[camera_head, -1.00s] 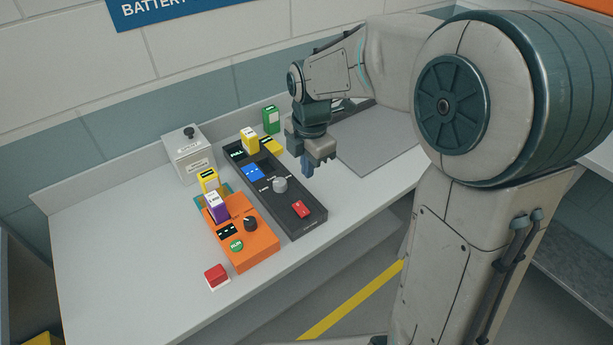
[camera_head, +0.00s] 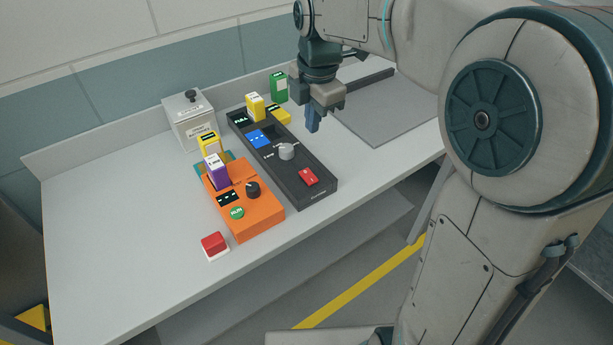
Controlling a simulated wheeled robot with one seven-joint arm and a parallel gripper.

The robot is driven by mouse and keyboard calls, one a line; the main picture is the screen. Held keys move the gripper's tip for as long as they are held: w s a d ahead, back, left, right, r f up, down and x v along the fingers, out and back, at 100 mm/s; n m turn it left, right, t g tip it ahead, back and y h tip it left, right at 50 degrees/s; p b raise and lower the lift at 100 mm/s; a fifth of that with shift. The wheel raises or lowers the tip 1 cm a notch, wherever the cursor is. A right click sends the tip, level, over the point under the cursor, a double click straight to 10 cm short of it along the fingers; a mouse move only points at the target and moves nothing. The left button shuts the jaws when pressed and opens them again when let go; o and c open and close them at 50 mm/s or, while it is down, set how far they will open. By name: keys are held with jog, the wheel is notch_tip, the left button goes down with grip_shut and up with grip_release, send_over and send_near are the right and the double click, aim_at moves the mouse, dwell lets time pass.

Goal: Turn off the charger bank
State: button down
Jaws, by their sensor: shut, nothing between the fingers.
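The charger bank appears to be the long dark grey unit (camera_head: 313,190) on the bench. It has a red rocker switch (camera_head: 308,177) at its near end, a grey knob (camera_head: 287,151) in the middle and a blue display (camera_head: 259,139). A yellow battery (camera_head: 255,107) stands upright at its far end, by a "FULL" label. My gripper (camera_head: 313,127) is shut and empty, fingers pointing down, in the air to the right of the unit's far half. It appears apart from the unit.
An orange unit (camera_head: 262,223) with a black knob, green RUN button and purple battery (camera_head: 216,172) stands left. A red button block (camera_head: 214,245) sits near the front edge. A grey box (camera_head: 189,121), green battery (camera_head: 279,87) and grey mat (camera_head: 385,118) lie farther back. The bench's left is clear.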

aim_at(305, 172)
jog(key=shift+s+a+r+b, duration=0.1)
jog(key=shift+a+b, duration=0.05)
jog(key=shift+b, duration=0.9)
jog(key=f, duration=0.4)
jog(key=w+f, duration=0.1)
jog(key=f, duration=0.4)
jog(key=a+f+b, duration=0.1)
jog(key=f, duration=0.4)
jog(key=shift+w, duration=0.25)
